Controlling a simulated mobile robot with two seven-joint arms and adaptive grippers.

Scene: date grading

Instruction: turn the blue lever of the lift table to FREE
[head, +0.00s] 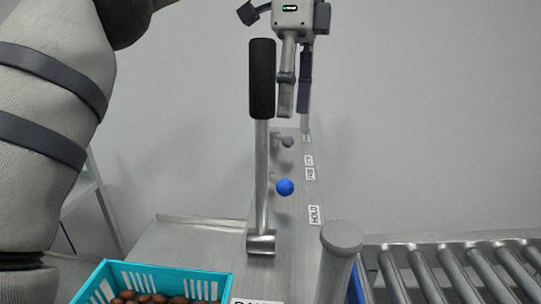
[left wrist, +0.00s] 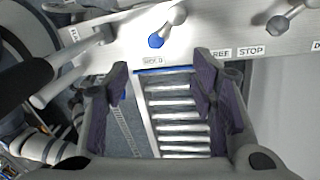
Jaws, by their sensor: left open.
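The blue lever's ball tip (head: 285,187) shows on the narrow grey panel in the head view. In the left wrist view the blue lever (left wrist: 156,41) has a metal arm slanting down-left, its blue tip just above the HOLD label (left wrist: 153,61). The FREE label (left wrist: 221,52) is to the right of it. My left gripper (head: 295,112) points down over the far part of the panel, beyond the blue tip. In the wrist view its fingers (left wrist: 161,82) are apart with nothing gripped between them, and the lever is apart from them. My right gripper is out of view.
A tall black-handled metal lever (head: 262,85) stands left of the blue tip, close to my left gripper. A grey knob (left wrist: 278,24) is near the STOP label (left wrist: 250,51). A teal crate (head: 165,276) of dates, a post (head: 341,240) and a roller conveyor (head: 450,262) are nearer.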

